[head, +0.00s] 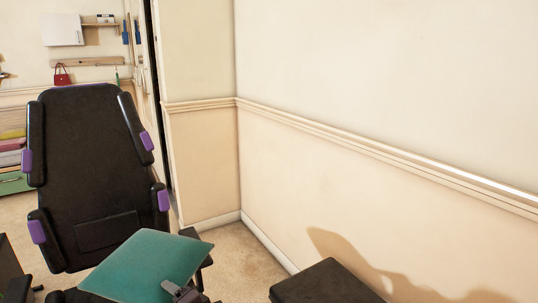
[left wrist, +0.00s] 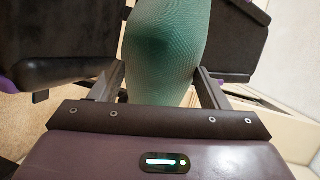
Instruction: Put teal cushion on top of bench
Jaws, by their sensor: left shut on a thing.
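The teal cushion (head: 150,265) is at the bottom of the head view, in front of the seat of a black chair. My left gripper (head: 181,292) is shut on its near right edge. In the left wrist view the cushion (left wrist: 165,45) bulges between the two fingers of the left gripper (left wrist: 158,85). A black, flat-topped thing (head: 325,285) shows at the lower right near the wall; I cannot tell whether it is the bench. My right gripper is not in view.
The black chair (head: 85,165) with purple trim stands at the left, its tall back upright. A cream wall (head: 350,190) with a rail runs along the right. Carpet (head: 245,260) is bare between chair and wall. Stacked coloured things (head: 12,158) sit at the far left.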

